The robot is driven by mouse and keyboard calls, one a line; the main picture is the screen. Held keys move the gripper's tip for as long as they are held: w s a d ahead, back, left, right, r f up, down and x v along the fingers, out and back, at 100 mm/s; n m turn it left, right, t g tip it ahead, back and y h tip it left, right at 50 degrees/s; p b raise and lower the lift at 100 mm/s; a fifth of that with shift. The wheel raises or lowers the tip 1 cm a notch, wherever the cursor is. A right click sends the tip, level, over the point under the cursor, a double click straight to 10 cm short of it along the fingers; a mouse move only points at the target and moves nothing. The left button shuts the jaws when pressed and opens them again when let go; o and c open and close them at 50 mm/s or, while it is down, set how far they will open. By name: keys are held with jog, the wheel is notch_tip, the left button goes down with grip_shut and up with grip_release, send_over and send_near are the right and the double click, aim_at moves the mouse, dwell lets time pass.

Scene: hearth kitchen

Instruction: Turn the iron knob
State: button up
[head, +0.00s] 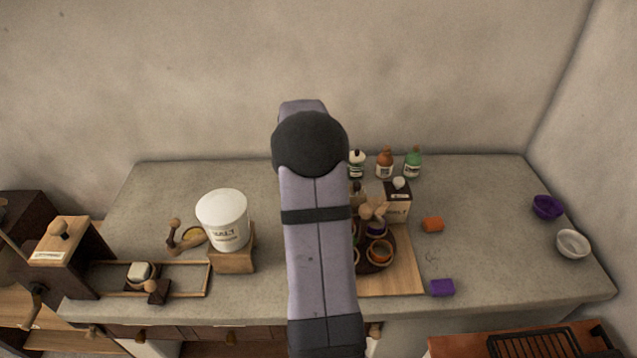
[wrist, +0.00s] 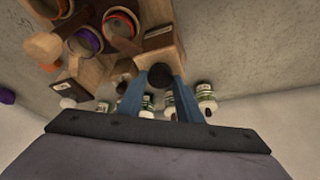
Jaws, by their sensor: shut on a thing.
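In the wrist view my gripper (wrist: 160,88) shows as two blue fingers, shut on a dark round knob (wrist: 160,74), which I take to be the iron knob. A finger lies on each side of it. The knob is at the edge of a wooden block (wrist: 160,50) with a dark plate on it. Which way the knob is turned cannot be told. In the head view my own arm hides both the gripper and the iron knob.
Jars (wrist: 85,42) stand close by on a wooden board (head: 405,270). Several bottles (head: 385,163) stand near the wall. A box with a white knob (head: 397,205) is right of my arm, a white crock (head: 222,220) left. The counter's right side is mostly clear.

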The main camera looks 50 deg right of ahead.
jog(key=o, duration=1)
jog(key=shift+o, duration=0.2)
jog(key=shift+r, duration=0.1)
jog(key=b+v, duration=0.2)
jog(key=v, duration=0.5)
jog(key=shift+a+r, duration=0.1)
jog(key=s+a+f+n+y+b, duration=0.1)
jog(key=a+f+n, duration=0.2)
jog(key=a, duration=0.6)
jog(key=s+a+f+n+y+b, duration=0.1)
jog(key=a+f+n, duration=0.25)
jog(key=a, duration=0.55)
jog(key=s+a+f+n+g+y+p, duration=0.1)
jog(key=s+a+n, duration=0.3)
jog(key=s+a, duration=0.4)
jog(key=s+a+f+n+y+p, duration=0.15)
jog(key=s+a+n, duration=0.3)
jog(key=a, duration=0.55)
notch_tip(320, 180, up, 14)
jog(key=p, duration=1.3)
jog(key=shift+s+p, duration=0.25)
jog(key=shift+p, duration=0.15)
